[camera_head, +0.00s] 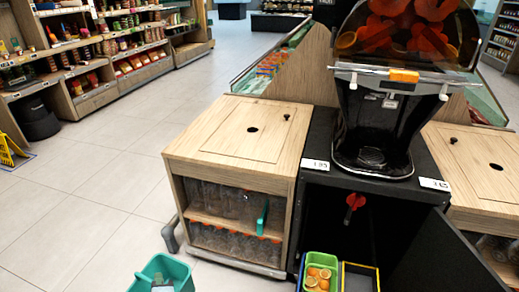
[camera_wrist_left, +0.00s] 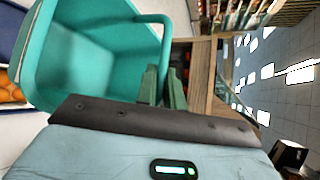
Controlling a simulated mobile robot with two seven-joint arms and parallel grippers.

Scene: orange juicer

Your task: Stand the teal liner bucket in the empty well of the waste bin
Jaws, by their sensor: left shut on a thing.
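The teal liner bucket (camera_head: 150,268) is at the bottom edge of the head view, partly cut off. It fills the upper left of the left wrist view (camera_wrist_left: 75,45), its open mouth showing an empty inside. My left gripper (camera_wrist_left: 162,80) is shut on the bucket's handle at its side. In the head view the gripper is only a small grey patch at the bottom edge. The waste bin stands low in the open black cabinet. One well holds a green liner (camera_head: 308,263) with orange halves. The empty well (camera_head: 360,284), with a yellow rim, is right of it. My right gripper is out of view.
A black juicer (camera_head: 374,120) stands above the open cabinet, whose door (camera_head: 445,262) swings out at right. A wooden cabinet (camera_head: 232,140) with bottles stands left of the bin. Open tiled floor lies left of it.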

